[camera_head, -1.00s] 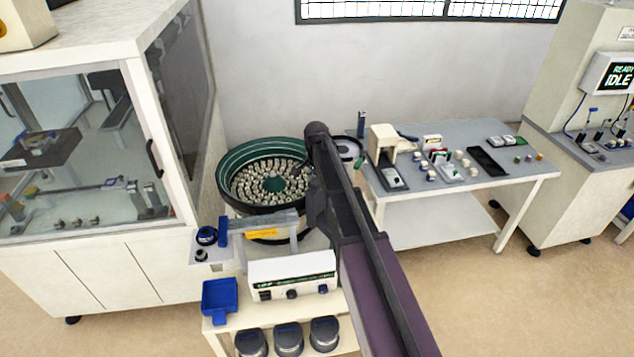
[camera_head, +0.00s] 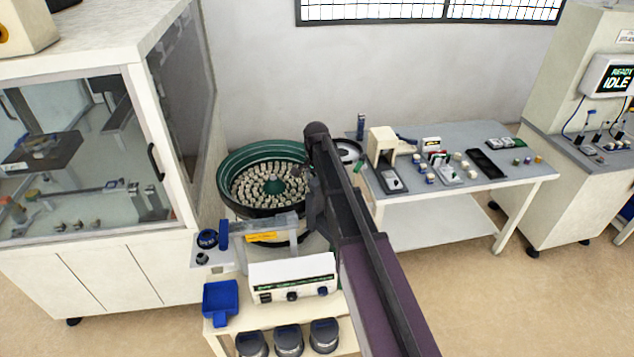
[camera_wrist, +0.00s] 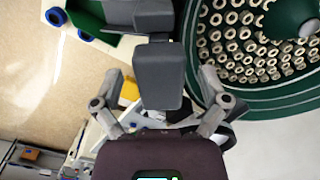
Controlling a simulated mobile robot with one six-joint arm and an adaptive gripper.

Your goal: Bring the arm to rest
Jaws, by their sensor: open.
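My arm (camera_head: 372,255) reaches from the bottom of the head view up to the front of the bowl feeder, with its elbow-like top end beside the green bowl (camera_head: 235,163). My gripper (camera_wrist: 160,88) shows in the wrist view with its two fingers spread apart and nothing held between them. In the head view the gripper is mostly hidden by the arm. The green bowl also shows at the upper right of the wrist view (camera_wrist: 205,65), full of small ring-shaped parts. A grey block fills the space between the fingers in that view.
A glazed cabinet (camera_head: 180,95) is close on the left. A table (camera_head: 525,172) with small parts stands to the right. Open floor (camera_head: 510,300) lies at the lower right.

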